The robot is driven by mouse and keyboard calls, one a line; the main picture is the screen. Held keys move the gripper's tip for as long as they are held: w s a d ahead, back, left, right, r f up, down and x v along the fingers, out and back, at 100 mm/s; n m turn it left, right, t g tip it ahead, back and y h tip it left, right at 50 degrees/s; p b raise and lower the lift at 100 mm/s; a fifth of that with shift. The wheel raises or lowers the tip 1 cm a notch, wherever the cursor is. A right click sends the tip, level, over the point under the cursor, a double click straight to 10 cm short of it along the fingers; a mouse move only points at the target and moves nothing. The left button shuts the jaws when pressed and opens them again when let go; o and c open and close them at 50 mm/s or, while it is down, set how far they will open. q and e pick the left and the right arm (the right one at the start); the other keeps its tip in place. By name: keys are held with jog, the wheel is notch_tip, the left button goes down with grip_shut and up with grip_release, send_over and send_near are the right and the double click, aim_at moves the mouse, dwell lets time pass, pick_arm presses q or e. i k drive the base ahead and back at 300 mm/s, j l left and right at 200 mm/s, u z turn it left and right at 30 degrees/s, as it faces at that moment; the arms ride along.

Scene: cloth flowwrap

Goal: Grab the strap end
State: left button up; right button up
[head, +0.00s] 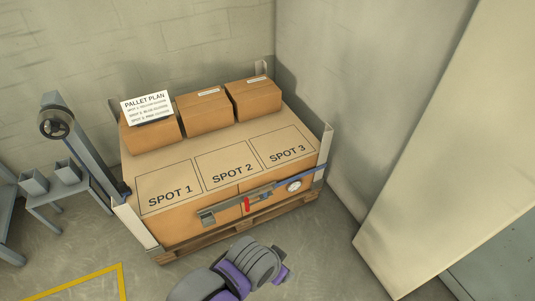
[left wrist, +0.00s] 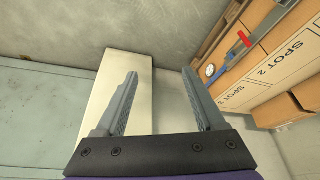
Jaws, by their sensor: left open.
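A strap runs along the front of the palletised cartons. Its blue length (head: 300,178) comes from the right corner post, and a grey metal piece (head: 207,217) sits at its left. A red handle (head: 247,205) is between them; it also shows in the left wrist view (left wrist: 244,38), beside the blue strap (left wrist: 231,56). I cannot tell which piece is the free strap end. My left gripper (left wrist: 160,95) is open and empty, its fingers apart from the strap, which lies to their right in that view. A purple-grey arm of mine shows low in the head view. My right gripper is not seen.
The cartons stand on a wooden pallet (head: 170,256) with corner posts, and a round dial (head: 294,186) is on the front. A pale panel (head: 430,150) stands to the right. A grey stand (head: 70,180) is at left.

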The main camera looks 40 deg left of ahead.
aim_at(125, 189)
jog(key=u, duration=2.8)
jog(key=i+l, duration=0.65)
jog(key=i+l+u, duration=0.15)
jog(key=u, duration=0.2)
jog(key=i+l+u, duration=0.15)
jog(key=u, duration=0.25)
jog(key=i+l+u, duration=0.1)
jog(key=l+u, duration=0.25)
jog(key=j+u, duration=0.1)
jog(key=u, duration=0.5)
